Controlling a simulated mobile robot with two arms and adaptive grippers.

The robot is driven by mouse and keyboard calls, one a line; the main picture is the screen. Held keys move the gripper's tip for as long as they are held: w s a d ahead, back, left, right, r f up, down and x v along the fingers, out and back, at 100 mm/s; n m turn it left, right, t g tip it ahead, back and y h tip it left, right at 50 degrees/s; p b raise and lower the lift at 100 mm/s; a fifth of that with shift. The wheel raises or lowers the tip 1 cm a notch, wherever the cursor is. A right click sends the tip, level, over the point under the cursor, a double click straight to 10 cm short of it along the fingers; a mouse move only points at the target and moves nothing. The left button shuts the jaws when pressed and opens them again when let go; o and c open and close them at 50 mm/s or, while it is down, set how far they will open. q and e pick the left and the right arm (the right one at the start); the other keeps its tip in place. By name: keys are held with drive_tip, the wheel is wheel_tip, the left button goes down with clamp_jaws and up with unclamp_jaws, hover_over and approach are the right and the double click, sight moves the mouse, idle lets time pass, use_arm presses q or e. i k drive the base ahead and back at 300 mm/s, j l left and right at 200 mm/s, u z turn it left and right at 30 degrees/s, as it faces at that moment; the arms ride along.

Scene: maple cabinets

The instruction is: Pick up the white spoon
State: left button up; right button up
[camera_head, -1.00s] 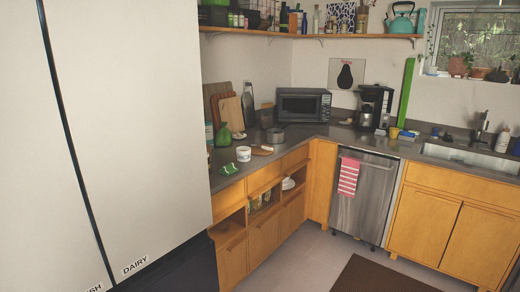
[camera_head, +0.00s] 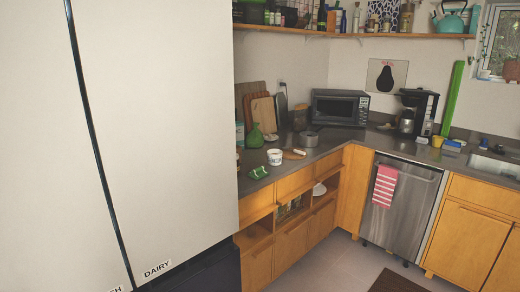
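I cannot make out the white spoon for certain. A small pale object (camera_head: 299,151) lies by a little round wooden board (camera_head: 292,156) on the grey counter (camera_head: 325,142); it is too small to tell what it is. A white tub (camera_head: 275,157) stands beside the board, to its left. Neither of my grippers shows in the head view.
A tall white fridge (camera_head: 165,130) fills the left side. On the counter are a green bottle (camera_head: 255,137), a green item (camera_head: 258,173), a grey pot (camera_head: 308,139) and a microwave (camera_head: 340,107). The tiled floor (camera_head: 335,262) before the cabinets is clear, with a dark mat (camera_head: 398,282) at right.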

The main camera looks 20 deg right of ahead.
sight(300, 152)
drive_tip(key=i+l+u, duration=0.3)
drive_tip(key=l, duration=0.35)
drive_tip(key=i+l+u, duration=0.15)
drive_tip(key=l, duration=0.25)
drive_tip(key=i+l+u, duration=0.15)
drive_tip(key=i+l, duration=0.15)
drive_tip(key=i+l+u, duration=0.1)
drive_tip(key=l, duration=0.35)
